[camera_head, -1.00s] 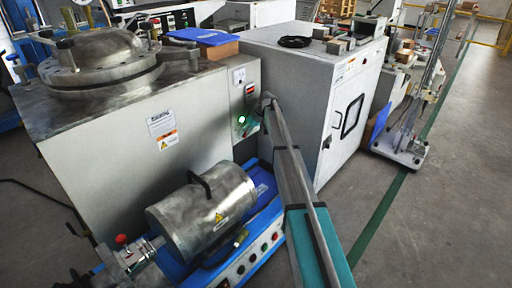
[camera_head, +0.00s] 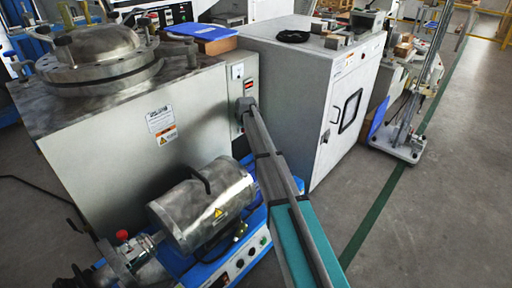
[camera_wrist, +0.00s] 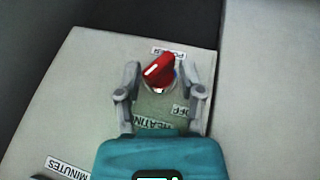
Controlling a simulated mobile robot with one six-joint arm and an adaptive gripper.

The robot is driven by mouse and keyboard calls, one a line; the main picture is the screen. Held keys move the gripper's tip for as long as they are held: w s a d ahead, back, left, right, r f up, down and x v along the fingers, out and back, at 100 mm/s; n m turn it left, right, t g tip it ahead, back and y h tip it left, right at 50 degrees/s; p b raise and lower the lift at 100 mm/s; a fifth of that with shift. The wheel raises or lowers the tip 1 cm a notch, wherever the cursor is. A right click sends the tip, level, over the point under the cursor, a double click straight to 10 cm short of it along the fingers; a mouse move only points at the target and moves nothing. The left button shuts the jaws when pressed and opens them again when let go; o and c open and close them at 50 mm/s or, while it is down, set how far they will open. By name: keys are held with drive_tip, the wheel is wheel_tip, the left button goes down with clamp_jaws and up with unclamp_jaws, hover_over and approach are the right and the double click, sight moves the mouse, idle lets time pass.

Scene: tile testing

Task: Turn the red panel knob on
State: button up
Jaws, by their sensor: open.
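The red panel knob (camera_wrist: 159,70) shows in the wrist view, on a pale panel (camera_wrist: 75,100) with labels that read POWER, OFF and HEATING. Its white mark points to the lower left in that picture, away from the OFF label (camera_wrist: 180,110). My gripper (camera_wrist: 160,78) is open, with one finger on each side of the knob. Gaps show between the fingers and the knob, and I cannot tell the depth between them. In the head view my arm reaches to the control strip (camera_head: 238,85) of the grey machine, and the arm hides the knob there.
A steel drum (camera_head: 205,205) on a blue base with several buttons stands below the strip. A white cabinet (camera_head: 300,85) stands close on the right. A second dark knob (camera_wrist: 45,177) and a MINUTES label (camera_wrist: 68,170) show at the wrist view's lower left.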

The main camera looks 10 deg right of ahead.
drive_tip(key=shift+s+a+f+n+t+h+b, duration=0.15)
drive_tip(key=shift+n+t+h+b, duration=0.15)
drive_tip(key=shift+t+h+b, duration=0.55)
drive_tip(key=p+v, duration=1.2)
drive_tip(key=v, duration=0.2)
drive_tip(key=s+d+m+g+p, duration=0.2)
drive_tip(key=s+m+g, duration=0.2)
drive_tip(key=s, duration=1.5)
drive_tip(key=shift+s+r+m+p, duration=0.35)
drive_tip(key=shift+s+m+p, duration=0.05)
